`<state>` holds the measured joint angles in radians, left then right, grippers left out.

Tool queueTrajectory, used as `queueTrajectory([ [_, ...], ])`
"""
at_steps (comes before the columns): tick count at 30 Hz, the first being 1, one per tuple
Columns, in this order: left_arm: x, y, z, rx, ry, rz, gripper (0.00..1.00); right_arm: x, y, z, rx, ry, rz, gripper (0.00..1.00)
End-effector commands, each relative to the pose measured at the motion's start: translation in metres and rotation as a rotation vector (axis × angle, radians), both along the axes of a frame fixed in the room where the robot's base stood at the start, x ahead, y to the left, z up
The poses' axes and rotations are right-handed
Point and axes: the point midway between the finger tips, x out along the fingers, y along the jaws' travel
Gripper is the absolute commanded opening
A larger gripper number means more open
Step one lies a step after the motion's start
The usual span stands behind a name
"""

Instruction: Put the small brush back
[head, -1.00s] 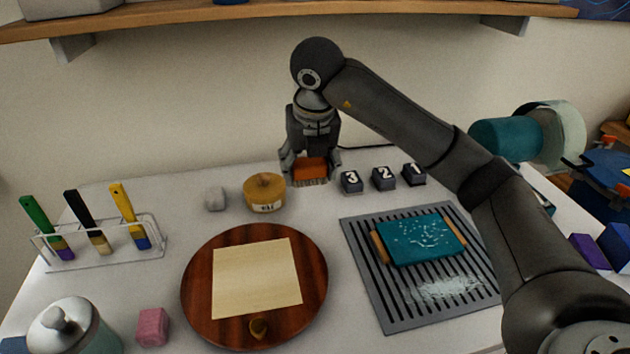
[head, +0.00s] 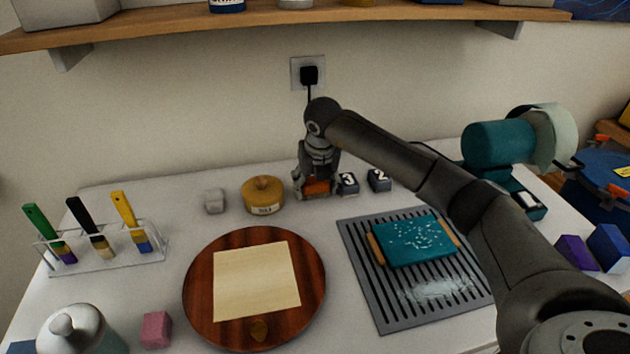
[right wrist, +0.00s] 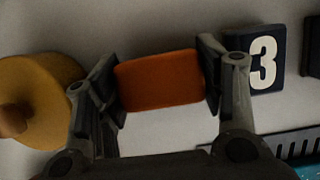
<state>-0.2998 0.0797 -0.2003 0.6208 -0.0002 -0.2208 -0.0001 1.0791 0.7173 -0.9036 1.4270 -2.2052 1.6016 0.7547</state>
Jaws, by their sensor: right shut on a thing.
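The small brush shows as an orange block (head: 318,187), held upright at the back of the table between the yellow round tin and the number blocks. My right gripper (head: 316,190) is shut on it, with one finger on each side. In the right wrist view the brush's flat orange top (right wrist: 160,80) sits between the two fingers (right wrist: 162,85). Its bristles are hidden now, and I cannot tell whether they touch the table. My left gripper is not in view.
The yellow tin (head: 263,196) is close left of the gripper; number block 3 (head: 348,184) is close right, then block 2 (head: 379,180).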

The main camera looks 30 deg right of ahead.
Motion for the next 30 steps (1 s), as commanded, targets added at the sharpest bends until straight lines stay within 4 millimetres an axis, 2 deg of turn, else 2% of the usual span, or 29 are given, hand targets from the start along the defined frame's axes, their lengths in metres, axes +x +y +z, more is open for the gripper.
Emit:
queueTrajectory([
  [9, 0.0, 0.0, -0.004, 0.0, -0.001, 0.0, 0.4, 0.0, 0.0, -0.004, 0.001, -0.001, 0.0, 0.43],
  [10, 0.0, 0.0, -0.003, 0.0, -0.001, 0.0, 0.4, 0.0, 0.0, -0.003, 0.001, -0.001, 0.0, 0.65],
  [15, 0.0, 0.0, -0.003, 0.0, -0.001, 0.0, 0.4, 0.0, 0.0, -0.002, 0.001, -0.001, 0.0, 0.83],
  [25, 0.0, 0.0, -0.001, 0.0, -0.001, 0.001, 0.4, 0.0, 0.0, 0.0, 0.001, -0.001, -0.001, 0.83],
  [30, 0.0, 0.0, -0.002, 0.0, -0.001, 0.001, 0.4, -0.003, 0.001, 0.016, 0.001, -0.005, 0.001, 0.83],
])
